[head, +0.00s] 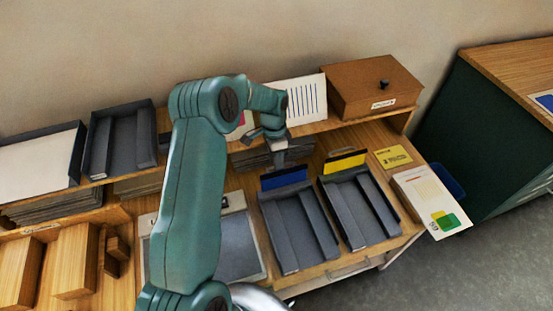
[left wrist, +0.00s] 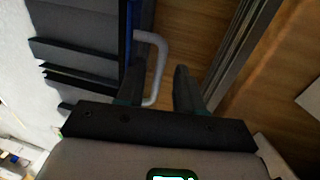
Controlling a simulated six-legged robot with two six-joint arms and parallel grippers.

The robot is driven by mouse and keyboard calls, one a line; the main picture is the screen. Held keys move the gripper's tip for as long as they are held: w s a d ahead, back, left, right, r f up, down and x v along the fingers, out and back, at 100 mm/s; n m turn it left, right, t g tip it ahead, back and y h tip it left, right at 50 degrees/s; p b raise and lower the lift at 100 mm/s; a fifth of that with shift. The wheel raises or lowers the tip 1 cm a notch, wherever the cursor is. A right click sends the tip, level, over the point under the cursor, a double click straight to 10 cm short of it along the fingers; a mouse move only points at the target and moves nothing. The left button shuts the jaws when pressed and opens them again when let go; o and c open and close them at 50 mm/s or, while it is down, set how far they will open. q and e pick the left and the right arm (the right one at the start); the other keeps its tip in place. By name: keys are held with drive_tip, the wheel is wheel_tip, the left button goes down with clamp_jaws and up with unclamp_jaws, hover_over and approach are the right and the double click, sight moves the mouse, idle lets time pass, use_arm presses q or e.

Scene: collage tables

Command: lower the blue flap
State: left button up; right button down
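The blue flap (head: 284,178) stands upright at the back edge of a dark grey tray (head: 298,226) in the head view. In the left wrist view the flap shows nearly edge-on as a thin blue strip (left wrist: 129,38), with a pale loop handle (left wrist: 160,62) on one side. My left gripper (head: 279,158) is just behind and above the flap. In the left wrist view its two fingers (left wrist: 155,92) are apart, with the handle between them; whether a finger touches it I cannot tell. My right gripper is in neither view.
A similar tray (head: 362,210) with a yellow flap (head: 345,162) stands close on the right. Behind is a raised shelf with a brown box (head: 374,87) and a striped white card (head: 304,98). A white sheet (head: 432,200) lies at the table's right edge.

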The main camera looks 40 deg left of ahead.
use_arm(q)
drive_tip(key=shift+s+d+r, duration=0.1)
drive_tip(key=shift+s+r, duration=0.1)
clamp_jaws()
drive_tip(key=shift+f, duration=0.1)
drive_tip(key=shift+w, duration=0.1)
idle(0.9)
